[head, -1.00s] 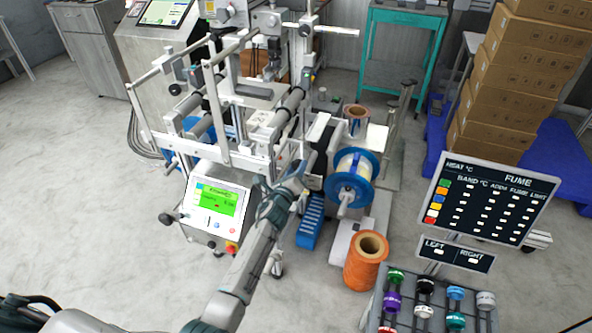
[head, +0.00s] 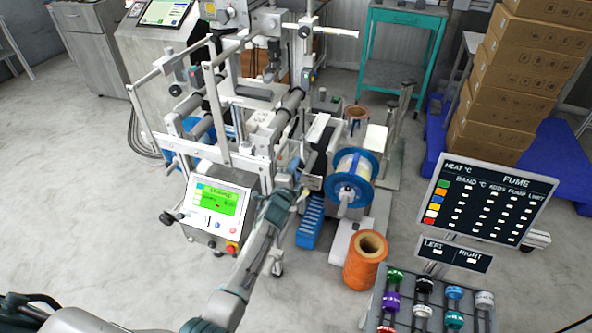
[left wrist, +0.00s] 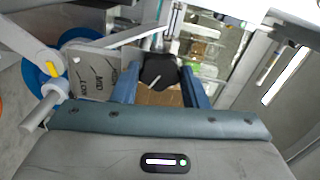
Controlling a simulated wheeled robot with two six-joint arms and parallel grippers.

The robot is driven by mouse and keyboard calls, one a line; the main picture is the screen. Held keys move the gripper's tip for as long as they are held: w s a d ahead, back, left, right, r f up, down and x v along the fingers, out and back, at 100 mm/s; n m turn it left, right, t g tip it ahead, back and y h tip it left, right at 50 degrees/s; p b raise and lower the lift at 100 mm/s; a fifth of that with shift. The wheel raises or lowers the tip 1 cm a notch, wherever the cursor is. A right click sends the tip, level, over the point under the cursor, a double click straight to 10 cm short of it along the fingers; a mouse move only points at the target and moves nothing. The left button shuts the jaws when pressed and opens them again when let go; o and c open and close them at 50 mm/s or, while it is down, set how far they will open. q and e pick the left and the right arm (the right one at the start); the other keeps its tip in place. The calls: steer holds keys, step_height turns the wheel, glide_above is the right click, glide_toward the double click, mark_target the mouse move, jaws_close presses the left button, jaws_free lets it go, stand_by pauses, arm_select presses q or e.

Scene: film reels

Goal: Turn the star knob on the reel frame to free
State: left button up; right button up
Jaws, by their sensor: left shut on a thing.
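The star knob (left wrist: 158,70) is black with a white pointer line. In the left wrist view it sits between the two blue fingers of my left gripper (left wrist: 160,88), which is shut on it. Left of it is a grey label plate (left wrist: 98,68) with LOW and MID readable; another marking is partly covered by a finger. The pointer line slants; I cannot tell which marking it indicates. In the head view my left gripper (head: 291,179) reaches the reel frame (head: 318,128) just left of a blue-flanged reel (head: 369,168); the knob is hidden there. My right gripper is out of view.
A machine with a green screen (head: 216,203) stands left of my left forearm. An orange spool (head: 361,272) stands on the floor to the right. A rack of coloured rolls (head: 408,293) and a dark board (head: 487,202) are at the lower right. Floor is clear at left.

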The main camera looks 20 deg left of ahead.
arm_select(q)
steer(key=n, duration=0.3)
steer(key=shift+n+p, duration=3.45)
steer(key=shift+n, duration=6.45)
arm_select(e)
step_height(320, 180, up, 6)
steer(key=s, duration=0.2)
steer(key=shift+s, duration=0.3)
arm_select(q)
steer(key=o, duration=1)
steer(key=shift+s, duration=0.1)
